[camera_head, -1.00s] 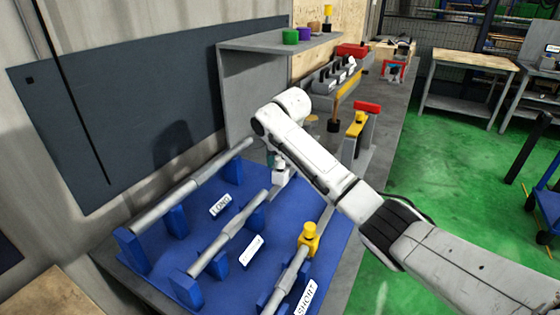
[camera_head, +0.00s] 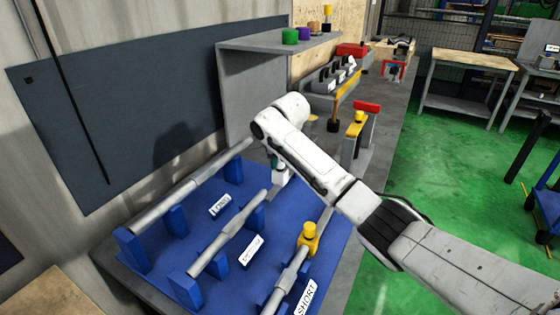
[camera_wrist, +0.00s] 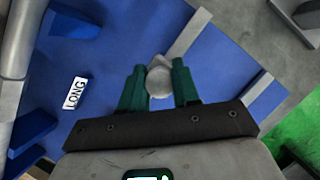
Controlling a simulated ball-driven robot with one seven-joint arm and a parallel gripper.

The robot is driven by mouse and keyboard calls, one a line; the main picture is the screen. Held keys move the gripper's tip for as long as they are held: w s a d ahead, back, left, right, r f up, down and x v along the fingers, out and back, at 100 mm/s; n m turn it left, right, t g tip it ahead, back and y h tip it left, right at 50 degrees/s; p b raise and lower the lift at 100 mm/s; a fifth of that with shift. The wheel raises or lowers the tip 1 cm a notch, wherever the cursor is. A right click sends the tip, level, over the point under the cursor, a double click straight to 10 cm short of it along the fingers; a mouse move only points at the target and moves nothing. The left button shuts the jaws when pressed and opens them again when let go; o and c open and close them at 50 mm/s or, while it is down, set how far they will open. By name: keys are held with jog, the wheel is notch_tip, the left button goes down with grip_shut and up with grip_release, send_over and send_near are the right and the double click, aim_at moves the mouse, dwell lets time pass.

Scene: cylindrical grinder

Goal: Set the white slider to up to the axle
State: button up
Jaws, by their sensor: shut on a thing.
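My gripper (camera_wrist: 159,86), with two dark green fingers, is shut on a round, pale grey-white knob (camera_wrist: 159,80), which appears to be the white slider. The fingers stand on either side of it over the blue rack. In the head view the gripper is mostly hidden behind my arm, with a white piece (camera_head: 280,174) below it. Grey axles lie on blue supports: the long axle (camera_head: 160,208), the middle axle (camera_head: 222,247) and the short axle (camera_head: 288,272). I cannot tell whether the slider touches an axle.
A yellow knob piece (camera_head: 308,238) stands at the short axle. The LONG label (camera_wrist: 75,93) shows in the wrist view. Behind the rack stand a yellow-and-red fixture (camera_head: 358,125) and a grey shelf (camera_head: 270,43) with coloured pieces. Green floor (camera_head: 450,170) is open to the right.

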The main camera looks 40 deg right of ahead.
jog(key=shift+a, duration=0.1)
grip_shut()
jog(key=s+a+p, duration=0.2)
jog(key=a+p, duration=0.2)
jog(key=a, duration=0.2)
jog(key=shift+s+a+p, duration=0.2)
jog(key=shift+a+p, duration=0.15)
jog(key=o, duration=1)
grip_release()
jog(key=shift+a, duration=0.15)
jog(key=shift+c, duration=0.2)
jog(key=shift+r, duration=0.1)
jog(key=v, duration=1)
jog(key=shift+s+r+b, duration=0.2)
jog(key=shift+r+b, duration=0.05)
jog(key=shift+b, duration=0.1)
